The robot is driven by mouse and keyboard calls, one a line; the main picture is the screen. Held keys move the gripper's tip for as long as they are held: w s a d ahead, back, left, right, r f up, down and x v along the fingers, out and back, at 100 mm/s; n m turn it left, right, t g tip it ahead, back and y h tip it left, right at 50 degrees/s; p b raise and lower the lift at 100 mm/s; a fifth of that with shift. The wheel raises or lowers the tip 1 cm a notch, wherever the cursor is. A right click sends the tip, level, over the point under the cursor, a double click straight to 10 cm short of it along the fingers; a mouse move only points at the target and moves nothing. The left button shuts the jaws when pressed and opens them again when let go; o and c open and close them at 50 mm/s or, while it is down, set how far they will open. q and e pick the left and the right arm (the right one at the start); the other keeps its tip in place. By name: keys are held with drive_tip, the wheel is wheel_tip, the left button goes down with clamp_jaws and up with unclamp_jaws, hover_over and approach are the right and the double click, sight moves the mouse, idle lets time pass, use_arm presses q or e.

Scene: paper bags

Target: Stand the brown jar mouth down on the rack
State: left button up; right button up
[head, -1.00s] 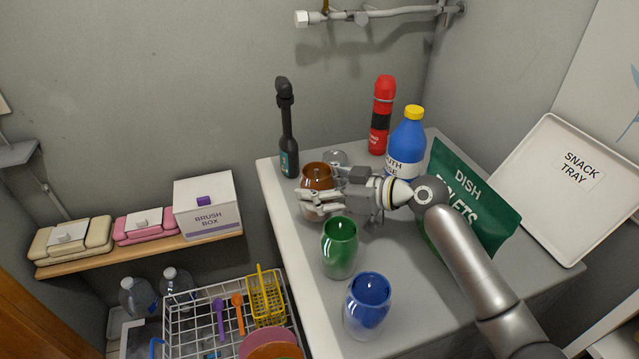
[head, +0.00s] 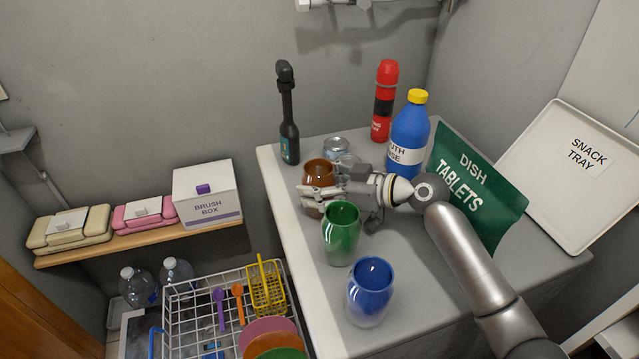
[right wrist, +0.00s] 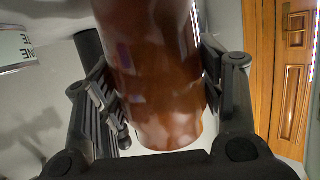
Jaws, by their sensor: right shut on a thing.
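The brown jar (head: 319,173) stands upright, mouth up, near the left edge of the counter in the head view. My right gripper (head: 322,196) is shut around its sides. In the right wrist view the brown jar (right wrist: 155,70) fills the space between the two finger pads, one on each side. The rack (head: 190,318) is a white wire rack low down, left of the counter. It holds a yellow basket (head: 266,290), a purple spoon (head: 220,305), an orange spoon (head: 238,300) and coloured plates (head: 270,332). My left gripper is not in view.
A green jar (head: 341,235) and a blue jar (head: 371,290) stand in front of the brown jar. A box (head: 207,195) sits on the left shelf.

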drive_tip(key=o, duration=1.2)
drive_tip(key=shift+f, duration=0.1)
